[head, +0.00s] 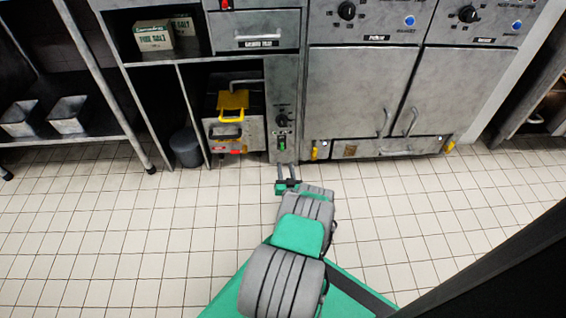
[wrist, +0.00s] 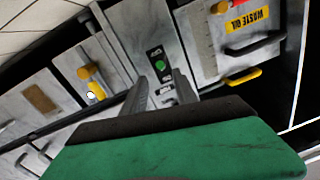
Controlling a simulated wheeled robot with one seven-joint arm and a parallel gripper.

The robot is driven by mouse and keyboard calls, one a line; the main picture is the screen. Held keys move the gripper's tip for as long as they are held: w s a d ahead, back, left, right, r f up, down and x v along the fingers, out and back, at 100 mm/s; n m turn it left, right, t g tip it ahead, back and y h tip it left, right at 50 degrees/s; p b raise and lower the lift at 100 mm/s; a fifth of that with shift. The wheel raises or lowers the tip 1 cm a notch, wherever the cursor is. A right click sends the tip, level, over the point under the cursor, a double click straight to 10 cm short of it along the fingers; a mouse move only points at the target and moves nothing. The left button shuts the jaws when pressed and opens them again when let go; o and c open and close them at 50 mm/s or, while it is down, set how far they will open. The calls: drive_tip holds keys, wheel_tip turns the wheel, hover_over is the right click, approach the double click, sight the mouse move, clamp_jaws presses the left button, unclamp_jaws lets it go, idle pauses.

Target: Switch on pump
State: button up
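A narrow grey panel (head: 285,75) between the filter bay and the fryer doors carries a small green switch (head: 282,143) low down, below a black knob (head: 282,120). In the wrist view the green switch (wrist: 159,65) sits in a black surround just beyond the fingertips. Its label is too small to read, and I cannot tell its on or off position. My gripper (head: 287,168) is open and empty, its two fingers apart and pointing at the panel. In the wrist view the gripper (wrist: 162,76) frames the area just below the switch, with no clear contact.
Left of the panel is a waste oil unit (wrist: 205,40) with a yellow handle (wrist: 244,77); a grey bucket (head: 185,148) stands farther left. Fryer doors (head: 355,90) with low yellow handles are on the right. The tiled floor (head: 110,225) is clear.

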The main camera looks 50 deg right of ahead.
sight(282, 147)
drive_tip(key=b+x, duration=0.4)
drive_tip(key=x, duration=0.3)
drive_tip(key=shift+w+d, duration=0.25)
drive_tip(key=shift+c, duration=0.2)
clamp_jaws()
